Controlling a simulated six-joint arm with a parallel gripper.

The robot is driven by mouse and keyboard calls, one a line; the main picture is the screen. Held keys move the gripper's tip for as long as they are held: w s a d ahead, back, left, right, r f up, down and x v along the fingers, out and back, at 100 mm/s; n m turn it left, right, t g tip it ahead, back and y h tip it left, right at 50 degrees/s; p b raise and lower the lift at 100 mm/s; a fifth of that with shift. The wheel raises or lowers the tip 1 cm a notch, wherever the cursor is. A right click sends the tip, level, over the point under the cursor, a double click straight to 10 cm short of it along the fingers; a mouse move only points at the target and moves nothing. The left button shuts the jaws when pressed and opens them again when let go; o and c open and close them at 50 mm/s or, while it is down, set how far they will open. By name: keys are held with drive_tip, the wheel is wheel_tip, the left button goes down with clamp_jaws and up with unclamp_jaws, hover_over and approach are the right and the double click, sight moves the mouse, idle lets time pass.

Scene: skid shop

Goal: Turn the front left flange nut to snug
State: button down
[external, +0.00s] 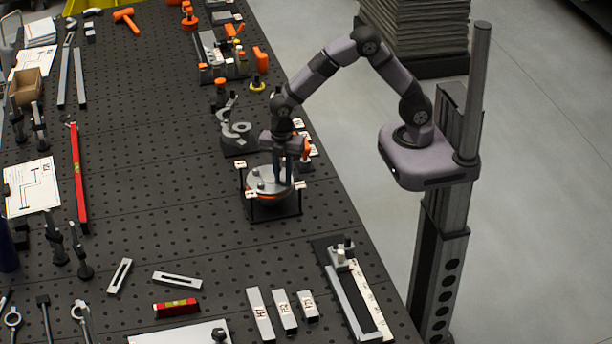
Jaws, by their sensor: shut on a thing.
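A round grey flange (262,188) with an orange ring under it sits on a dark square stand near the right edge of the perforated bench. Small nuts or bolt heads show on its top, and white tags stand at the stand's corners. My gripper (284,182) points straight down over the right part of the flange in the picture. It is shut on a flange nut, which its fingers hide almost fully. I cannot read the tags or see how far the nut is turned.
A long rail fixture (358,300) and several labelled bars (261,315) lie in front. The bench between is clear.

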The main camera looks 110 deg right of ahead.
drive_tip(key=m, duration=0.5)
drive_tip(key=shift+w+d+r+m, duration=0.1)
drive_tip(key=shift+w+r+m, duration=0.1)
drive_tip(key=shift+m, duration=0.2)
idle(0.4)
drive_tip(key=c, duration=1.6)
unclamp_jaws()
drive_tip(key=shift+c, duration=0.2)
drive_tip(key=shift+s+f, duration=0.1)
